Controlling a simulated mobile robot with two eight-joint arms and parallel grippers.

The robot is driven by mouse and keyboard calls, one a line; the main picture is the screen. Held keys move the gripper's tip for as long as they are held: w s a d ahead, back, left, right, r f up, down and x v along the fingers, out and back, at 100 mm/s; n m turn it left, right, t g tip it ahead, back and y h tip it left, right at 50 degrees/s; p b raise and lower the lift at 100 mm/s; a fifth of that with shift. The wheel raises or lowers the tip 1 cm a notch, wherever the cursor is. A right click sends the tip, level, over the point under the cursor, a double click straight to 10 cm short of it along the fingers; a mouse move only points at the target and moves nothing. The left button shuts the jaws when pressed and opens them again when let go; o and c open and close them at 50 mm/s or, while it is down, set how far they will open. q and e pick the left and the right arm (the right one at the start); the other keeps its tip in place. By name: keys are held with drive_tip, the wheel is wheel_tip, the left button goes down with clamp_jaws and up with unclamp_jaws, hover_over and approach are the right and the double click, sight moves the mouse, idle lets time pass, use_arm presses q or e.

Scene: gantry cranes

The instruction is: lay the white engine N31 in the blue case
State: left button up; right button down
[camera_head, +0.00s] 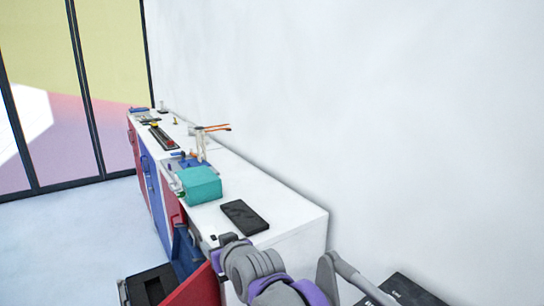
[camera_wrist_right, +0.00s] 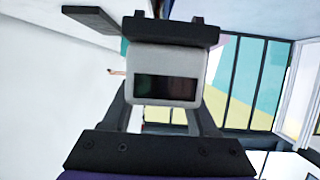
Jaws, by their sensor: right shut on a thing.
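My right gripper (camera_wrist_right: 163,90) is shut on a white block with a dark window in its face, which I take as the white engine N31 (camera_wrist_right: 165,62). Any marking on it is unreadable. In the head view, my right arm comes in from the lower right, and its wrist hides the engine. A blue box-like shape (camera_head: 185,250) stands low against the counter front, partly hidden by a red panel. I cannot tell whether it is the blue case. My left gripper is out of view.
The white counter (camera_head: 285,220) runs along the wall. An open black container (camera_head: 150,285) is at the lower left. The floor left of the counter is clear.

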drive_tip(key=s+d+f+m+t+h, duration=0.1)
drive_tip(key=d+f+m+h, duration=0.5)
drive_tip(key=d+f, duration=2.4)
drive_tip(key=shift+s+d+f+t+h, duration=0.2)
drive_tip(key=shift+s+f+t+h, duration=0.2)
drive_tip(key=shift+s+f, duration=0.45)
drive_tip(key=shift+f, duration=0.1)
